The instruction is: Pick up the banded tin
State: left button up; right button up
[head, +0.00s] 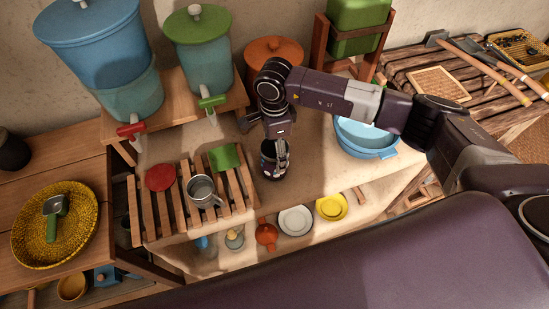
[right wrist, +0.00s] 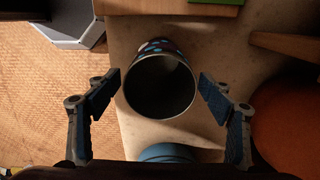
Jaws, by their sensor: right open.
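The banded tin (head: 270,172) stands upright on the pale mud counter, right of the slatted rack. In the right wrist view the tin (right wrist: 160,87) shows its open, dark, empty-looking mouth and a patterned side at the top. My right gripper (head: 279,152) is at the tin from above, partly hiding it in the head view. In the right wrist view its two fingers (right wrist: 160,84) are open, one on each side of the tin, with a gap at each side. My left gripper is not in view.
A slatted rack (head: 134,207) with a metal mug (head: 203,190) stands left of the tin. Blue basins (head: 365,145) are to the right, an orange pot (head: 273,48) behind. A white dish (head: 296,220) and yellow dish (head: 331,207) sit lower in front.

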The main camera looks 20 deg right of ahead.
jog(key=shift+f, duration=1.05)
jog(key=c, duration=1.2)
jog(key=shift+r, duration=0.1)
jog(key=shift+c, duration=0.2)
